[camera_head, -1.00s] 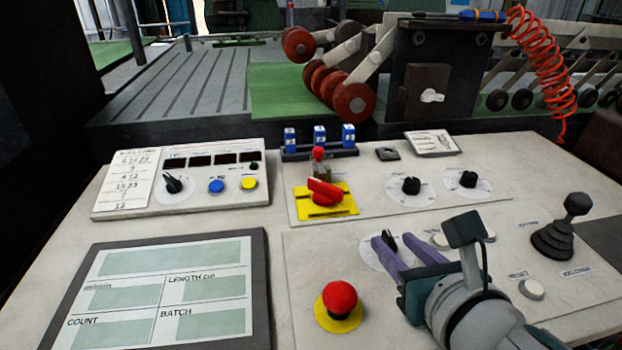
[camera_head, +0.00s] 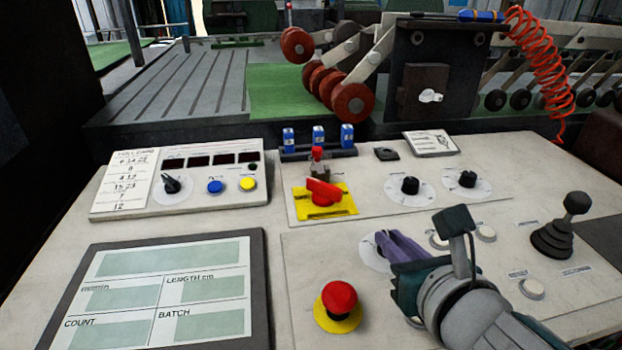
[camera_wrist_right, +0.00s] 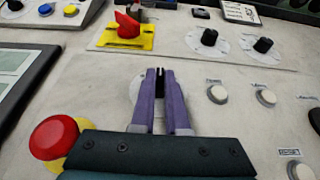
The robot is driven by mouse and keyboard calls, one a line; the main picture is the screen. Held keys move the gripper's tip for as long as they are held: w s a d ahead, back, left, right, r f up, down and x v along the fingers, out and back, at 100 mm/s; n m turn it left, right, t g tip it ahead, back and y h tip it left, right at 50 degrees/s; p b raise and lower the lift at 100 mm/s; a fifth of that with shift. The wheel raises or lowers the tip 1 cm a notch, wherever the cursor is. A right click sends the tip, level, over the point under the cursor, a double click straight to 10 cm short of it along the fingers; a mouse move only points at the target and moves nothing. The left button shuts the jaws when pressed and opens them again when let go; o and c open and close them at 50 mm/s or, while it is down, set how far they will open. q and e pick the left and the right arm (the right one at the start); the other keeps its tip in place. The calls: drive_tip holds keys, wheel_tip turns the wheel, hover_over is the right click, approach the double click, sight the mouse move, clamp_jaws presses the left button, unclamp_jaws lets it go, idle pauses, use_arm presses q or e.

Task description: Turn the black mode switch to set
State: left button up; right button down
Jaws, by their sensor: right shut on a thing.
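The black mode switch (camera_wrist_right: 160,82) is a small knob on a round white dial (camera_head: 371,252) in the front panel. In the head view my right gripper's purple fingers hide the knob. The right gripper (camera_head: 383,240) is shut on it; in the right wrist view the two fingertips (camera_wrist_right: 160,74) stand on either side of the black knob. Part of the white dial shows to the left of the fingers there. The dial's markings are too hidden and small to read, so I cannot tell the switch's setting. My left gripper is not in view.
A red mushroom button (camera_head: 340,298) on a yellow base stands close left of the right gripper. White buttons (camera_head: 486,233) and a black joystick (camera_head: 566,225) lie to the right. A red switch (camera_head: 322,192) and two black knobs (camera_head: 410,186) (camera_head: 467,180) are behind.

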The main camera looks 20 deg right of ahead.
idle(0.4)
drive_tip(key=shift+d+r+n+y+p, duration=0.2)
drive_tip(key=shift+n+y+p, duration=0.55)
drive_tip(key=shift+p, duration=0.25)
drive_tip(key=shift+d+n+y+p, duration=0.1)
drive_tip(key=shift+n+y+p, duration=0.45)
drive_tip(key=shift+n+y, duration=0.25)
drive_tip(key=shift+f+n+y, duration=0.1)
drive_tip(key=shift+n+y, duration=0.25)
drive_tip(key=shift+y, duration=0.2)
drive_tip(key=n+y, duration=0.2)
drive_tip(key=shift+d+f+y+b, duration=0.2)
drive_tip(key=shift+y+b, duration=0.1)
drive_tip(key=shift+y, duration=0.1)
drive_tip(key=shift+w+d+n+g+y+b, duration=0.15)
drive_tip(key=shift+n+g+y+b, duration=0.75)
drive_tip(key=shift+n+y, duration=0.6)
drive_tip(key=shift+r, duration=0.1)
